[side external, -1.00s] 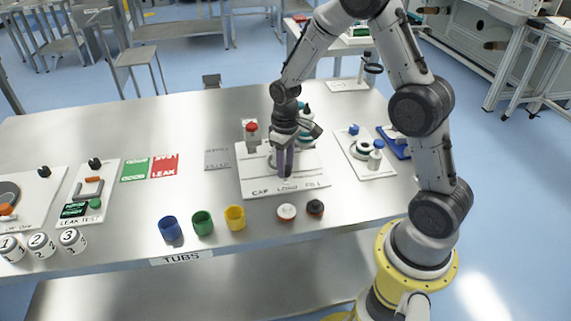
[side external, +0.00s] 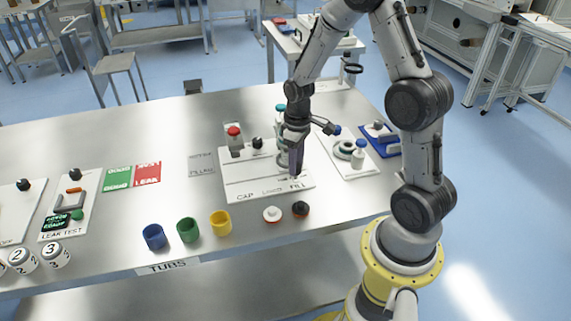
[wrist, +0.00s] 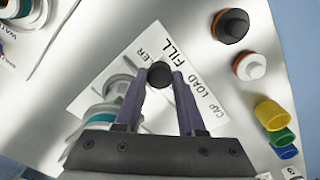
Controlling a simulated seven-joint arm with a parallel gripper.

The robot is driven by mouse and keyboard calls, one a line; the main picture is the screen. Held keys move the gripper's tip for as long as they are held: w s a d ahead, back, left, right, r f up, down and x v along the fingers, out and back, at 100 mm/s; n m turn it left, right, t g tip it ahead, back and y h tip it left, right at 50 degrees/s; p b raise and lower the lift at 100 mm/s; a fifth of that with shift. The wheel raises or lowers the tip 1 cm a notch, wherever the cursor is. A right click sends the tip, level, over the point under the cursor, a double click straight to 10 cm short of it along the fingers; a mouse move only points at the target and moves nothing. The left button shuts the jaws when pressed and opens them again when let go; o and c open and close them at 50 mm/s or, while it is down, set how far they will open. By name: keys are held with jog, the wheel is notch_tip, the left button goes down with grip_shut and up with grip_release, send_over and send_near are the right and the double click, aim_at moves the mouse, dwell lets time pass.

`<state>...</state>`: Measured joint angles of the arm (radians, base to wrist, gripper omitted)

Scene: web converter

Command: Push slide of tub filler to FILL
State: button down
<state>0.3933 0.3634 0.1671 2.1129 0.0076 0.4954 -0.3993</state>
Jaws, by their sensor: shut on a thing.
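The tub filler (side external: 240,178) is a white plate with CAP, LOAD and FILL printed along its front edge. My gripper (side external: 296,172) is at its right end, just behind the FILL label (side external: 297,185). In the wrist view, my gripper (wrist: 165,80) has its fingers around the round black knob (wrist: 160,75) of the slide. The knob lies beside the word FILL (wrist: 172,50), with LOAD and CAP farther to the right. A clear and teal cylindrical part (wrist: 98,118) shows left of the fingers. In the side view my gripper hides the knob.
A red button (side external: 234,131) and a black knob (side external: 258,143) stand at the plate's back. A white plate with a bottle (side external: 359,152) is at right.

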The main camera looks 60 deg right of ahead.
jog(key=shift+s+d+r, duration=0.1)
jog(key=shift+d, duration=0.15)
jog(key=c, duration=0.7)
grip_release()
jog(key=shift+s, duration=0.1)
jog(key=shift+o, duration=1)
notch_tip(320, 180, up, 14)
jog(key=shift+a, duration=0.1)
